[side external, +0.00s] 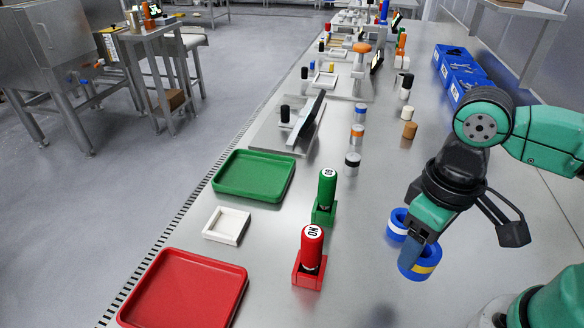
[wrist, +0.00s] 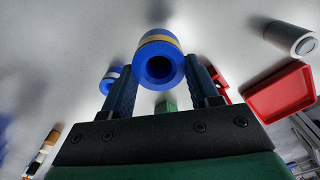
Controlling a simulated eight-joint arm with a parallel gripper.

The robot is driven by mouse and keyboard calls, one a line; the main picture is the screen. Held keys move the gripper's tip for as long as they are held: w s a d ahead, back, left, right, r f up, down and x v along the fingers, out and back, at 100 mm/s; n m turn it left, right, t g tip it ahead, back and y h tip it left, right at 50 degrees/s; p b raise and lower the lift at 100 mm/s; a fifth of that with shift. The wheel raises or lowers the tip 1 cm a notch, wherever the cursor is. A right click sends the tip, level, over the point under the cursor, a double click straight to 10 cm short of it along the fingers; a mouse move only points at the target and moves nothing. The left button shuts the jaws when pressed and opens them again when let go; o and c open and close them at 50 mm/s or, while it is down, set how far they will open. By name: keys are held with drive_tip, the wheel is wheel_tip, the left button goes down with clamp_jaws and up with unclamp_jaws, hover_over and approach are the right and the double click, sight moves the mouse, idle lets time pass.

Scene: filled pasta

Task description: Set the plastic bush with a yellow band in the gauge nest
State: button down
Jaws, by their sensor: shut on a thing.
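The blue plastic bush with a yellow band (side external: 425,268) is between the fingers of my gripper (side external: 414,252), at the right of the side view. In the wrist view the bush (wrist: 158,48) shows its dark bore between the two fingers (wrist: 161,73), which are shut on it. A second blue bush with a white band (side external: 396,229) stands just behind it; it also shows left of the fingers in the wrist view (wrist: 108,80). A small white square tray (side external: 227,238), empty, lies at the left; I cannot tell for sure whether it is the gauge nest.
A green tray (side external: 253,177) and a red tray (side external: 186,292) lie either side of the white one. A green stamp (side external: 326,192) and a red stamp (side external: 311,253) stand between them and my gripper. Blue bins (side external: 462,72) line the back right.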

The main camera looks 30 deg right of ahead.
drive_tip(key=shift+f, duration=3.8)
drive_tip(key=shift+f, duration=0.2)
drive_tip(key=shift+c, duration=1.1)
unclamp_jaws()
drive_tip(key=shift+r, duration=0.1)
drive_tip(key=shift+r, duration=2.6)
drive_tip(key=w+d+r+m+t, duration=0.1)
drive_tip(key=w+d+r+t, duration=0.1)
drive_tip(key=w, duration=0.3)
drive_tip(key=shift+w+d+r+t+y, duration=0.3)
drive_tip(key=shift+d+t, duration=0.25)
drive_tip(key=shift+t, duration=0.25)
drive_tip(key=shift+o, duration=0.5)
drive_tip(key=w+d+r+t, duration=0.3)
drive_tip(key=w+d, duration=0.1)
drive_tip(key=shift+r+m+t, duration=0.3)
drive_tip(key=shift+m, duration=0.1)
